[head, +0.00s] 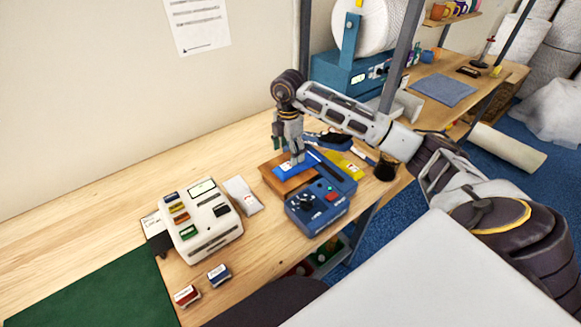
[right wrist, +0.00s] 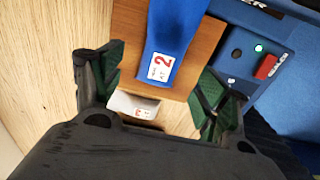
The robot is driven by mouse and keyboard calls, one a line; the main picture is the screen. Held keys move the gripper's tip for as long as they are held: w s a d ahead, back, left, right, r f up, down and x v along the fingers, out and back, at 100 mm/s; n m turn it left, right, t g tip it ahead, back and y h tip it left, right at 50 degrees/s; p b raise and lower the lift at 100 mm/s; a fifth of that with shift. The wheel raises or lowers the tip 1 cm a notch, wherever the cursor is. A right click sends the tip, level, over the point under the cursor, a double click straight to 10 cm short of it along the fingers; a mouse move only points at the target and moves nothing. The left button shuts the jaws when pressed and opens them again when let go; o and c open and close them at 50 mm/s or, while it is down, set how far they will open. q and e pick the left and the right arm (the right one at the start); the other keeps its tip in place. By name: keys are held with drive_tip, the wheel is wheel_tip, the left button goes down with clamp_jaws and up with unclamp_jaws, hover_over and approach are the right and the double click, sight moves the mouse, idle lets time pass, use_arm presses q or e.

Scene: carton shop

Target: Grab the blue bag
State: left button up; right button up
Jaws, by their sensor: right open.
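The blue bag (head: 309,161) lies on a brown wooden block (head: 281,181) beside the blue sealer (head: 318,209). In the right wrist view the blue bag (right wrist: 176,28) shows a white label with a red 2, and its end lies on the wooden block (right wrist: 204,40). My right gripper (head: 294,158) is over the bag, pointing down. In the right wrist view its green-padded fingers (right wrist: 158,92) are spread apart, one on each side of the bag's labelled end, with nothing held between them. Whether the fingers touch the block is unclear. My left gripper is not in view.
A white bag (head: 243,195) lies left of the block, next to a white machine (head: 210,232). A yellow bag (head: 348,167) and a dark cup (head: 385,170) are to the right. Small red and blue boxes sit near the front edge. The table's left back is bare.

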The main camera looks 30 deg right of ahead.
drive_tip(key=shift+f, duration=0.25)
drive_tip(key=shift+s+d+f+p, duration=0.15)
drive_tip(key=shift+f+p, duration=0.1)
drive_tip(key=shift+f, duration=0.35)
drive_tip(key=shift+s+d+f+p, duration=0.1)
drive_tip(key=shift+f+p, duration=0.15)
drive_tip(key=shift+f, duration=1.75)
drive_tip(key=c, duration=1.2)
drive_tip(key=shift+w, duration=0.1)
drive_tip(key=shift+d+r+p, duration=0.1)
drive_tip(key=shift+p, duration=0.2)
